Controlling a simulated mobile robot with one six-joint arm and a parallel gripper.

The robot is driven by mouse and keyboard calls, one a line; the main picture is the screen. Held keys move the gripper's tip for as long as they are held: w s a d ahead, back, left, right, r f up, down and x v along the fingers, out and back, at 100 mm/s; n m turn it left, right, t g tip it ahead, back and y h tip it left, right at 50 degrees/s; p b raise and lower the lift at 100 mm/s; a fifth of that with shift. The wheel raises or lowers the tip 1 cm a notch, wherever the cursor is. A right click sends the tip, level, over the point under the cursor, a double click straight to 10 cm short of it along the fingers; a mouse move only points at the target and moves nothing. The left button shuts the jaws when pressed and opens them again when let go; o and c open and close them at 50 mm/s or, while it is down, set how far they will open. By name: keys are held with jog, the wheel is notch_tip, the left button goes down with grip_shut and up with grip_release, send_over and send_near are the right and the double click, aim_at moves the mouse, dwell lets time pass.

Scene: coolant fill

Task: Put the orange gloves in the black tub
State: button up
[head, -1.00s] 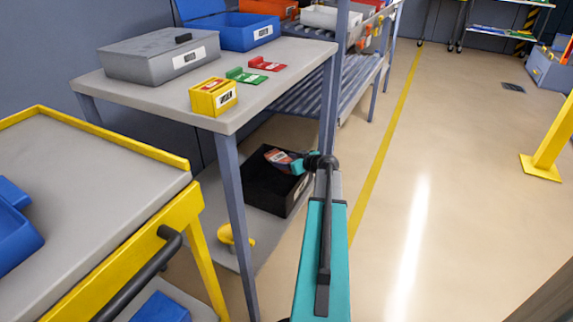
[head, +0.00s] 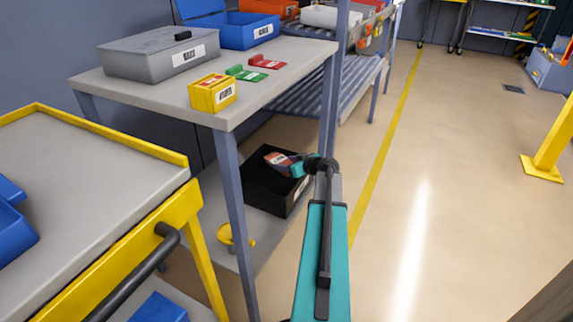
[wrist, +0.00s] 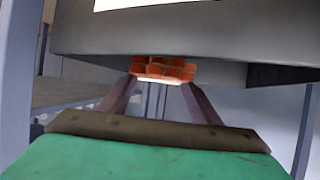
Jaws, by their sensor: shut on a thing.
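The black tub (head: 262,192) stands on the lower shelf of the grey workbench, below its top. My gripper (head: 279,160) is at the tub's opening in the head view, partly hidden by my arm. In the wrist view, my gripper (wrist: 160,80) is shut on the orange gloves (wrist: 163,68), a ribbed orange bundle between the fingertips. A dark grey wall with a white label fills the top of that view, just beyond the gloves. I cannot tell whether the gloves touch the tub's floor.
The bench top (head: 285,75) is above the tub, with a bench leg (head: 236,215) to its left. A yellow funnel-like thing (head: 232,236) is on the lower shelf. A yellow-edged cart (head: 95,160) stands at left.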

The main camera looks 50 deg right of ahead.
jog(key=shift+f+b, duration=0.2)
jog(key=shift+b, duration=0.1)
jog(key=o, duration=1.1)
jog(key=shift+o, duration=0.2)
jog(key=shift+r+p, duration=0.25)
jog(key=shift+p, duration=0.1)
jog(key=shift+r+p, duration=0.55)
jog(key=shift+p, duration=0.25)
jog(key=p+v, duration=0.2)
jog(key=v, duration=0.9)
jog(key=shift+s, duration=0.45)
jog(key=shift+s+a, duration=0.1)
